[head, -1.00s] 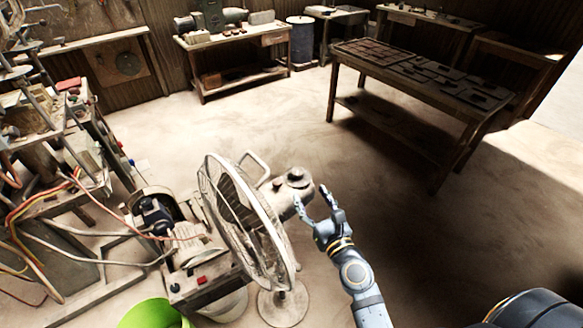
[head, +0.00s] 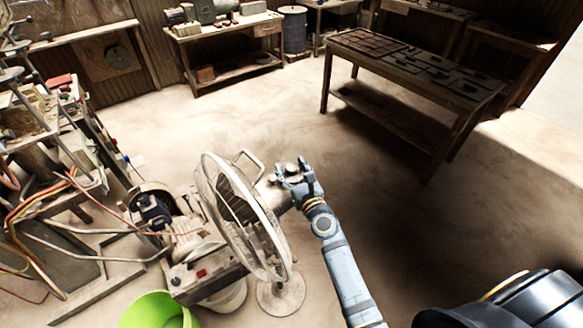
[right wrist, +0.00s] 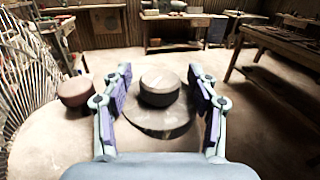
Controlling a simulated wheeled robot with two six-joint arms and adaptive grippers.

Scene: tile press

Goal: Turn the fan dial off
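The fan (head: 238,215) stands on the floor in the head view, its wire guard facing left and its motor housing toward my right gripper. The fan dial (right wrist: 160,82) is a dark round knob on top of the housing, in the middle of the right wrist view. My right gripper (head: 291,170) is at the housing, with its fingers on either side of the dial; in the right wrist view (right wrist: 160,85) gaps show between both fingers and the dial. It is open. In the head view the fingers partly cover the dial. My left gripper is not in view.
A brown rounded knob (right wrist: 76,91) sits left of the dial, beside the guard. A motor with cables (head: 165,215) and a green bucket (head: 158,312) stand left of the fan. A wooden table (head: 400,75) with tiles is at the back right. The floor between is clear.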

